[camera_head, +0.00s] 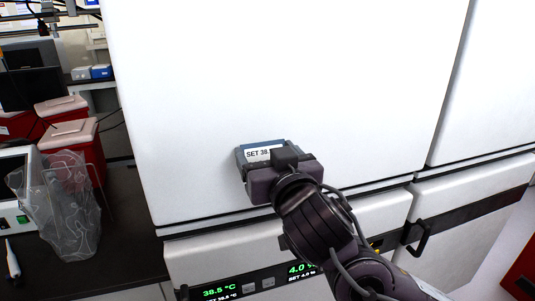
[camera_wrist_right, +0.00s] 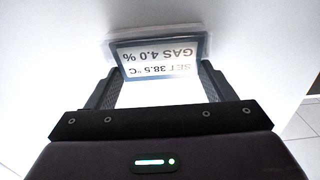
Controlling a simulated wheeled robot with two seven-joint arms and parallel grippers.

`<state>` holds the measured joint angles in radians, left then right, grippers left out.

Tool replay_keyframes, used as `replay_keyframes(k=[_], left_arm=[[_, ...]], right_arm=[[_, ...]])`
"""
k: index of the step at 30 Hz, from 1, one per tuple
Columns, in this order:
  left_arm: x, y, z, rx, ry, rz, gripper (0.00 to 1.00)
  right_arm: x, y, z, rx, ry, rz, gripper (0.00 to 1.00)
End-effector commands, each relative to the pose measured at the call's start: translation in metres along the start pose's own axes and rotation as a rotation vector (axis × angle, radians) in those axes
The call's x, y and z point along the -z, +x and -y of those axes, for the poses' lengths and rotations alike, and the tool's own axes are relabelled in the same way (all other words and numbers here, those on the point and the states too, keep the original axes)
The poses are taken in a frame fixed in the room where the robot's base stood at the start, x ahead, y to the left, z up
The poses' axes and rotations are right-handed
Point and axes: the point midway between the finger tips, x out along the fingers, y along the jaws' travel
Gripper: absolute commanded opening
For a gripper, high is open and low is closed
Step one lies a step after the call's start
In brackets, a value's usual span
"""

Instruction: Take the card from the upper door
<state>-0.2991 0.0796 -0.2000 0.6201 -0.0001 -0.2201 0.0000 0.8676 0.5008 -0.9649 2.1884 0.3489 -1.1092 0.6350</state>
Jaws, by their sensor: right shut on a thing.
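The card (camera_head: 263,153) is a small rectangle with a dark blue-grey frame and a white label reading "SET 38.5". It is at the lower part of the white upper door (camera_head: 290,75). My right gripper (camera_head: 268,165) is at the card and covers much of it in the head view. In the right wrist view the card (camera_wrist_right: 158,50) appears upside down, with "GAS 4.0 %" also readable. The right gripper's fingers (camera_wrist_right: 152,85) are on either side of the card, shut on it. Whether the card still touches the door is unclear. My left gripper is not in view.
Below the upper door is a panel with a green-digit display (camera_head: 220,292) and a dark handle (camera_head: 418,236) on the right. A dark counter (camera_head: 125,240) on the left holds a clear plastic bag (camera_head: 62,205) and red bins (camera_head: 75,145).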

Motion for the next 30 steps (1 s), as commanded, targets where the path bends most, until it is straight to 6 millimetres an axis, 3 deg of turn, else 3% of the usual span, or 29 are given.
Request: replay_keyframes(k=[1, 5, 23, 30], left_arm=[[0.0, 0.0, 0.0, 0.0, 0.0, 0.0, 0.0], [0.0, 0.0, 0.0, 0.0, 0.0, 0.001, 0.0], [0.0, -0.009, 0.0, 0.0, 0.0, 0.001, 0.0], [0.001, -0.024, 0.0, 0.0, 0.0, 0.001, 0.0]], right_arm=[[0.0, 0.0, 0.0, 0.0, 0.0, 0.0, 0.45], [0.0, 0.0, 0.0, 0.0, 0.0, 0.0, 0.29], [0.013, 0.0, 0.0, 0.0, 0.0, 0.0, 0.28], [0.03, 0.0, 0.0, 0.0, 0.002, 0.0, 0.28]])
